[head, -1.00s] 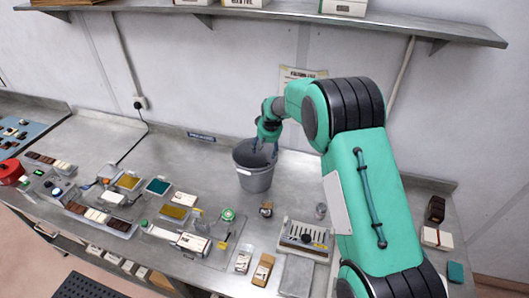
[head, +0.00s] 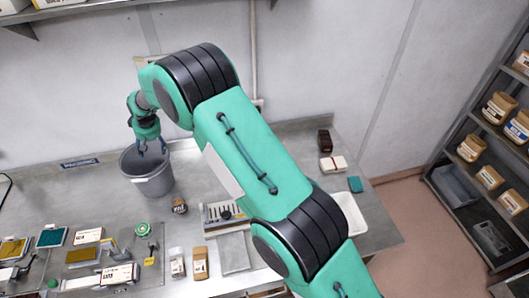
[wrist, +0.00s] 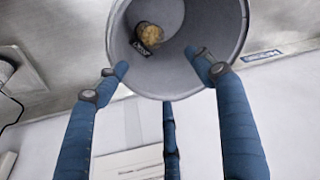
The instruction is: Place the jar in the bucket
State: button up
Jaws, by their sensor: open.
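The grey bucket (head: 146,172) stands upright on the metal bench near the wall in the head view. In the wrist view I look into the bucket (wrist: 228,20), and a jar (wrist: 150,38) with tan contents and a black label lies inside it. My gripper (head: 150,148) is over the bucket's mouth with its blue fingers spread. The fingers are apart from the jar and hold nothing. The bucket wall hides the jar in the head view.
A small dark-labelled jar (head: 180,206) stands on the bench right of the bucket. A slotted metal box (head: 226,213) and packets (head: 200,262) are in front. A rack (head: 480,150) with several jars stands at the far right, beyond open floor.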

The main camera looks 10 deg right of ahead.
jog(key=s+d+r+m+t, duration=0.1)
jog(key=s+d+r, duration=0.4)
jog(key=d+r, duration=0.6)
jog(key=s+d+r+m, duration=0.1)
jog(key=s+d+r, duration=0.3)
jog(key=d+r, duration=0.7)
jog(key=s+d+r+m+h, duration=0.1)
jog(key=s+d+r+m, duration=0.1)
jog(key=s+d+r, duration=1.25)
jog(key=s+d+f+m, duration=0.1)
jog(key=s+d, duration=0.3)
jog(key=s, duration=0.6)
jog(key=s+d+f+m+t+h, duration=0.1)
jog(key=s+d, duration=0.2)
jog(key=s, duration=0.7)
jog(key=s+d+f+m, duration=0.1)
jog(key=s+d, duration=0.3)
jog(key=s, duration=0.6)
jog(key=shift+s+d, duration=0.15)
jog(key=shift+d, duration=0.15)
jog(key=shift+f, duration=0.1)
